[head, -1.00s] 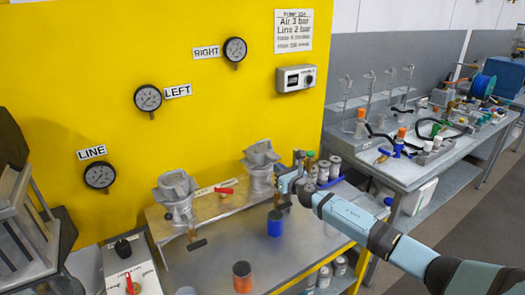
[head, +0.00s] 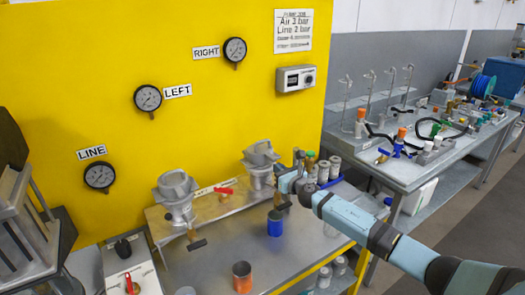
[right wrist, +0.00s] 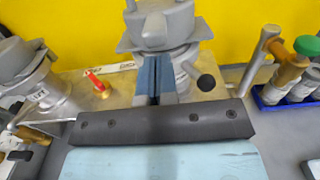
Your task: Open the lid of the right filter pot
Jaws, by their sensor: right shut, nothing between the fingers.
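The right filter pot (head: 259,176) is a grey metal pot on the raised shelf of the bench, with its lid (head: 261,152) on top. In the right wrist view the lid (right wrist: 168,28) fills the top middle, and a dark round knob (right wrist: 206,82) sticks out at the pot's right side. My right gripper (right wrist: 153,62) is shut and empty, its blue-grey fingers in front of the pot just below the lid; I cannot tell whether they touch it. In the head view the gripper (head: 279,188) is at the pot's right front. My left gripper is not in view.
The left filter pot (head: 177,198) stands to the left, with a red-handled valve (head: 223,190) between the pots. A blue cup (head: 275,223) and an orange-brown cup (head: 242,277) stand in front. Bottles (head: 323,172) stand close to the right. The yellow panel is behind.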

